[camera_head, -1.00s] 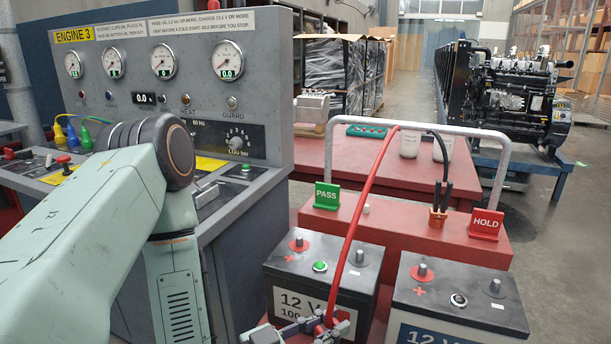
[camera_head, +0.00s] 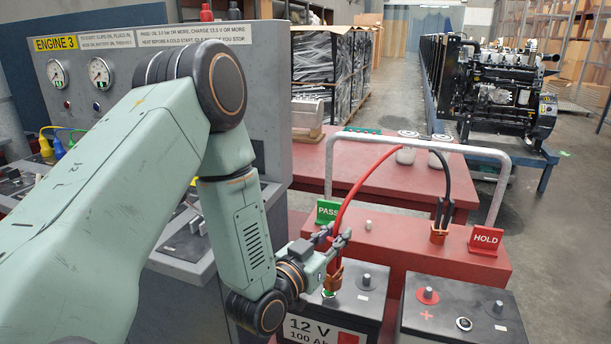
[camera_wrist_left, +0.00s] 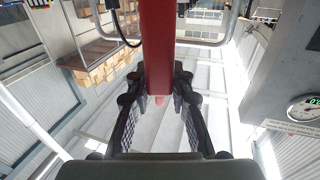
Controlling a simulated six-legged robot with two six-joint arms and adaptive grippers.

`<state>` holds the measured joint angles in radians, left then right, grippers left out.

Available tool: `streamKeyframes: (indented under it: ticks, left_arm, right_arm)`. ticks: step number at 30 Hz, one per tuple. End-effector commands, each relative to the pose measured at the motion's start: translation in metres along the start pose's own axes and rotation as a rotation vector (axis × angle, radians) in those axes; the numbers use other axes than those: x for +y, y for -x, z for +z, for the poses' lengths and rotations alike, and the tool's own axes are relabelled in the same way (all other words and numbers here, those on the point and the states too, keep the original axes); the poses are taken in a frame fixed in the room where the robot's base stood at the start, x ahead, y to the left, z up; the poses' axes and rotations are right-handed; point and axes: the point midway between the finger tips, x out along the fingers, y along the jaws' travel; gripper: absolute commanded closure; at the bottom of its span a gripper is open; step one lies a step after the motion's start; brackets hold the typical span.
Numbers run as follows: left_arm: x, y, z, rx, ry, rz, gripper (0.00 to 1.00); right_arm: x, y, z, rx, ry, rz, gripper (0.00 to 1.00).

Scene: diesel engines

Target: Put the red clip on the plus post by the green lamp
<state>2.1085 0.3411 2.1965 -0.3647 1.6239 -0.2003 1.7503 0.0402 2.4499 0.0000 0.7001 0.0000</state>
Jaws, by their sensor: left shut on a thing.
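My left gripper (camera_head: 328,243) is shut on the red clip (camera_head: 335,272), which hangs with its copper jaws down over the left battery (camera_head: 347,322). In the left wrist view, the red clip (camera_wrist_left: 173,70) is a broad red bar between the two fingers. The green lamp (camera_head: 328,294) shows just below the copper jaws. The plus post by this lamp is hidden behind my arm and gripper. I cannot tell whether the jaws touch anything. The red cable (camera_head: 362,182) arches up from the clip. My right gripper is out of view.
The right battery (camera_head: 415,318) has a red plus post (camera_head: 427,295) and an unlit-looking lamp (camera_head: 463,323). The left battery's grey post (camera_head: 366,282) stands right of the clip. Behind are PASS (camera_head: 327,211) and HOLD (camera_head: 485,239) signs, a black cable's clip (camera_head: 438,234) and a grey rail (camera_head: 470,151).

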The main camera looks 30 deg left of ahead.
Motion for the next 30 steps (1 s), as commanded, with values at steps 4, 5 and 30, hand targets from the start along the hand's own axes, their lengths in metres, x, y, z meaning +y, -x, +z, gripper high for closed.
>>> streamKeyframes:
  ticks: [4,5,30]
  left_arm:
    - [-0.043,-0.023,-0.031,0.012,-0.005,-0.192,1.0]
    - [-0.05,-0.025,-0.035,0.012,-0.005,-0.226,1.0]
    - [-0.099,-0.036,-0.04,0.007,-0.006,-0.449,1.0]
  right_arm:
    - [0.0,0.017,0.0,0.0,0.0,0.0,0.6]
    - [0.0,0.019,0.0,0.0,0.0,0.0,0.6]
    - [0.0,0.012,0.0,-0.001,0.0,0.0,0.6]
